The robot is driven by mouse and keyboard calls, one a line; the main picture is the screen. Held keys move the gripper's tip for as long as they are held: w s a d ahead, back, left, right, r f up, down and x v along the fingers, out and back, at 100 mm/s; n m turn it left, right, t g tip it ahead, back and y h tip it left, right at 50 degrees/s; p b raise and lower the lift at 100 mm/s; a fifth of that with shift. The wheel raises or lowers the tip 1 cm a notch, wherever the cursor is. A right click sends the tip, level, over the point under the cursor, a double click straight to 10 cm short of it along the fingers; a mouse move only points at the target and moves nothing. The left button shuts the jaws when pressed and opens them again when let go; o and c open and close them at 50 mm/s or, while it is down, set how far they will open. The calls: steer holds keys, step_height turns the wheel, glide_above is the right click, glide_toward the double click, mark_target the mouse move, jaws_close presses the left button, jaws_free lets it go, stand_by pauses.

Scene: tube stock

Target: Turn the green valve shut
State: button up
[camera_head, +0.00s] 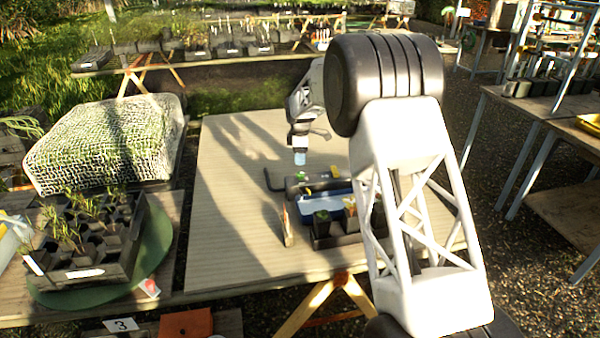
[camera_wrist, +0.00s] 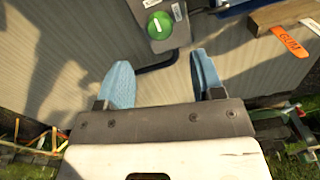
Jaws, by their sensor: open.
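The green valve (camera_wrist: 160,26) is a round green knob with a white bar across it, near the top of the wrist view. It sits on a dark grey block (camera_wrist: 172,42) with a black pipe leaving its lower side. In the head view the valve (camera_head: 301,176) is a tiny green spot on the dark fixture. My gripper (camera_wrist: 162,78) is open, its two blue fingers spread with nothing between them. The valve lies beyond the fingertips in the wrist view, apart from them. In the head view my gripper (camera_head: 300,157) hangs above the table just behind the fixture.
A blue tray (camera_head: 322,203) and a dark pot holder (camera_head: 335,240) stand near the valve on the wooden table (camera_head: 235,190). A wooden block with an orange tag (camera_wrist: 287,40) shows at the right of the wrist view. The table's left part is clear.

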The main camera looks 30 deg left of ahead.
mark_target(300, 173)
steer(key=shift+f, duration=3.85)
steer(key=c, duration=0.9)
